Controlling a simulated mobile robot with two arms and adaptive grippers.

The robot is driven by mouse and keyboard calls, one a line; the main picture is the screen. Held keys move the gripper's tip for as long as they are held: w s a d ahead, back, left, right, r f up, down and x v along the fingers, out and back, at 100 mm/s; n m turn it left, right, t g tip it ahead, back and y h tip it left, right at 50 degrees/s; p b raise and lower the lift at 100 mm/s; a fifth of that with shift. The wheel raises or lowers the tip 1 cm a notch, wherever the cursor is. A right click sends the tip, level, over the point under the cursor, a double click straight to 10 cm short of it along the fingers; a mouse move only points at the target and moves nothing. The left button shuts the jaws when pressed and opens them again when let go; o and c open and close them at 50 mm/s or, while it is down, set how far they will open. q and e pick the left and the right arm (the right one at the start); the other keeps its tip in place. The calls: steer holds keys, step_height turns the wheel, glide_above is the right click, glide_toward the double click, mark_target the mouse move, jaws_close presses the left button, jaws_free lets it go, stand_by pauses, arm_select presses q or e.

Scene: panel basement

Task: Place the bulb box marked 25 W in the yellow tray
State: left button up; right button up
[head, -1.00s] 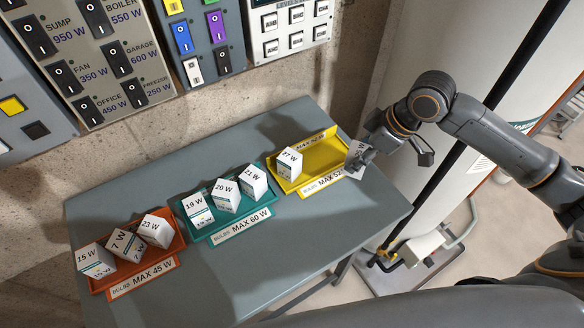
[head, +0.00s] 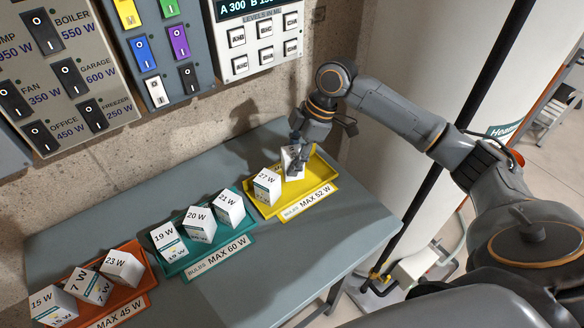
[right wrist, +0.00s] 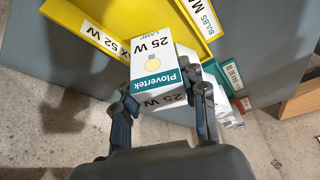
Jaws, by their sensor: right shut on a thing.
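The white bulb box marked 25 W (right wrist: 153,62) is between the fingers of my right gripper (right wrist: 165,100), which is shut on it. In the head view the gripper (head: 297,160) points down into the yellow tray (head: 325,178), and the held box (head: 291,155) is partly hidden by the fingers. The box is over the right part of the tray; I cannot tell whether it touches the floor of the tray. The tray's label reads MAX 52 W. A box marked 27 W (head: 267,185) stands in the tray's left part. My left gripper is not in view.
A teal tray (head: 165,262) marked MAX 60 W holds boxes 19 W, 20 W and 21 W. An orange tray (head: 150,285) marked MAX 45 W holds boxes 15 W, 7 W and 23 W. Switch panels hang on the wall behind the grey table (head: 340,235).

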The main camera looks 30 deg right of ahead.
steer(key=shift+f, duration=1.95)
steer(key=o, duration=0.9)
steer(key=shift+f, duration=0.1)
steer(key=shift+c, duration=0.2)
steer(key=v, duration=1.2)
steer(key=shift+b, duration=0.45)
